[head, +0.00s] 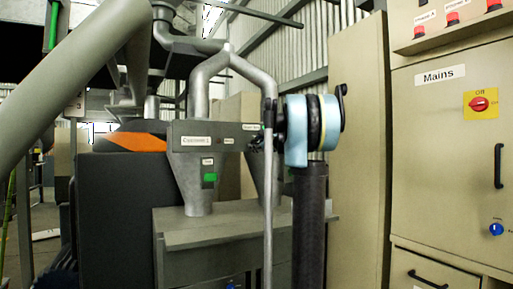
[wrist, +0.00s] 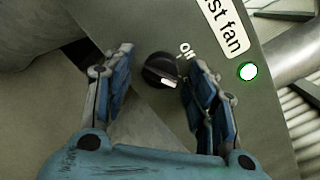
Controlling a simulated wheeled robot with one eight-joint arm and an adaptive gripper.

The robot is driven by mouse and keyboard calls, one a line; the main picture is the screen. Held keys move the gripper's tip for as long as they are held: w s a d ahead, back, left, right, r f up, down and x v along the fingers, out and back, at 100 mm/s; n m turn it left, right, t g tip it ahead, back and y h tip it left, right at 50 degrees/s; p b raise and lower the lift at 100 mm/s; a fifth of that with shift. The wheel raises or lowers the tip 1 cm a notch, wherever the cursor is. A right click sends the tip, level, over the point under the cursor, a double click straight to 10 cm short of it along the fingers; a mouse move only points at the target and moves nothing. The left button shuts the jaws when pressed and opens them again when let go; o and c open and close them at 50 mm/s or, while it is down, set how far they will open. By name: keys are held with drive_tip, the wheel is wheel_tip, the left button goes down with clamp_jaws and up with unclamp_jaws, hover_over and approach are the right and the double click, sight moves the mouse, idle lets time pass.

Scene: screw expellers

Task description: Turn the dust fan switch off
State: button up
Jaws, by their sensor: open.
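The dust fan switch is a black round knob (wrist: 157,73) with a white mark on its lower right side, set on a grey panel in the wrist view. Small partly hidden lettering stands by it, and a white label (wrist: 228,26), cut off to "st fan", is above right. A green lamp (wrist: 248,71) glows right of the knob. My gripper (wrist: 159,61) is open, with one blue finger on each side of the knob. I cannot tell whether either finger touches it. In the head view my wrist hides most of the switch area beside the small dust fan label (head: 252,127).
A grey conveyor or cyclone box labelled panel (head: 195,141) with a green indicator (head: 210,178) stands left of my wrist. A beige mains cabinet (head: 440,120) with a yellow and red switch (head: 480,103) stands at right. Grey pipes (head: 255,75) rise behind the panel.

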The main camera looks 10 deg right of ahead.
drive_tip(key=c, duration=1)
drive_tip(key=shift+c, duration=0.2)
drive_tip(key=shift+n, duration=0.3)
drive_tip(key=n, duration=0.5)
drive_tip(key=n+h, duration=0.1)
drive_tip(key=n, duration=0.4)
drive_tip(key=shift+s+a+n+g, duration=0.1)
drive_tip(key=shift+a+n+g, duration=0.05)
drive_tip(key=shift+n+g, duration=0.15)
